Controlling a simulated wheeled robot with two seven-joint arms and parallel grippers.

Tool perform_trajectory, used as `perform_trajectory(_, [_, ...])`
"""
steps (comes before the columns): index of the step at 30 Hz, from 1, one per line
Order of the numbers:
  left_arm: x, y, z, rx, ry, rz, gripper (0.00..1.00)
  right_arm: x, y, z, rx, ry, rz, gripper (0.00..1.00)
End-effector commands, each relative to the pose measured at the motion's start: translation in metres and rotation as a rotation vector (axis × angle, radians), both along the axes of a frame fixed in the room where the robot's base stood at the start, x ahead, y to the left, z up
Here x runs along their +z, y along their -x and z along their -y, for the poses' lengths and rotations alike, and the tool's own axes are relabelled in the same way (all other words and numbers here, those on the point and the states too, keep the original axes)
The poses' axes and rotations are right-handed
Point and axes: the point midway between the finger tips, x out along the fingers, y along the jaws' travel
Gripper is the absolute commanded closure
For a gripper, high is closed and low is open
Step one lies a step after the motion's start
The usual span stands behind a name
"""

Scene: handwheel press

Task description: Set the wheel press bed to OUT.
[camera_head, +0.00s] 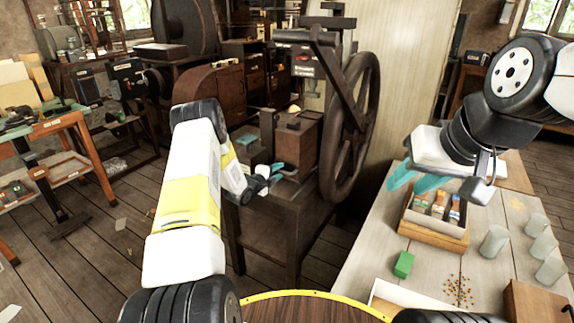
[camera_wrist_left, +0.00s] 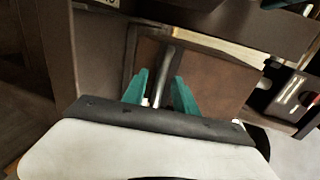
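The dark handwheel press (camera_head: 295,135) stands at centre on a stand, its large spoked wheel (camera_head: 350,130) on the right side. My left gripper (camera_head: 280,170) is low at the front of the press, beside its brown block. In the left wrist view, the teal fingers (camera_wrist_left: 160,95) are apart, with a grey metal rod (camera_wrist_left: 166,65) between them and gaps on both sides. The rod lies in front of a brown panel (camera_wrist_left: 210,85). I cannot read any bed position label. My right gripper (camera_head: 415,182) is open and empty above the right table.
The pale table (camera_head: 380,250) at right holds a wooden tray of small boxes (camera_head: 435,222), a green block (camera_head: 403,264), several cups (camera_head: 495,241) and scattered beads. An orange-framed bench (camera_head: 85,150) stands at left. The floor left of the press is mostly clear.

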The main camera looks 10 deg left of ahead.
Motion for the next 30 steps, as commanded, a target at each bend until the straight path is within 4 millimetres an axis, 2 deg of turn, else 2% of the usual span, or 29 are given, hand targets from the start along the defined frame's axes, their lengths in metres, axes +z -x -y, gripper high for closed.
perform_trajectory(6, [-0.003, -0.0135, 0.0055, 0.001, 0.001, 0.0, 0.66, 0.0, 0.0, 0.0, 0.0, 0.0, 0.0, 0.64])
perform_trajectory(13, [-0.0029, -0.0138, 0.0057, 0.001, 0.002, -0.001, 0.66, 0.0, 0.0, 0.0, 0.0, 0.0, 0.0, 0.64])
perform_trajectory(18, [-0.0029, -0.0138, 0.0055, 0.001, 0.002, -0.001, 0.99, 0.0, 0.0, 0.0, 0.0, 0.0, 0.0, 0.64])
perform_trajectory(30, [-0.0031, -0.0134, 0.0054, 0.001, 0.001, -0.002, 1.0, 0.0, 0.0, 0.0, 0.0, 0.0, 0.0, 0.64])
